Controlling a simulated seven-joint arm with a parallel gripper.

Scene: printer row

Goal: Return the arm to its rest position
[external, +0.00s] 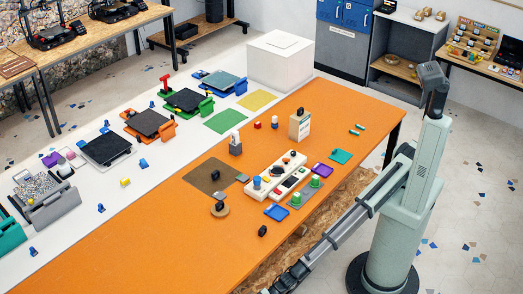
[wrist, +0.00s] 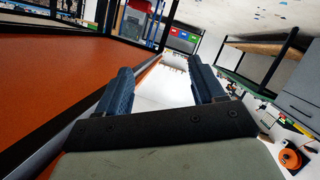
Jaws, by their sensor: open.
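My gripper (wrist: 165,80) shows in the wrist view with its two blue-grey fingers wide apart and nothing between them. In the external view my arm reaches down and left from its base, and the gripper end is at the bottom edge, partly cut off, beside the front of the orange table (external: 130,262). The wrist view is tilted; it has the orange table top (wrist: 45,65) on the left, with a dark edge beside the left finger.
The table holds a white control panel (external: 262,188), a brown mat (external: 205,181), a white box (external: 280,62) and a row of small printers, including an orange one (external: 148,124). Floor lies open around my base. Shelves (external: 405,48) stand at the back right.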

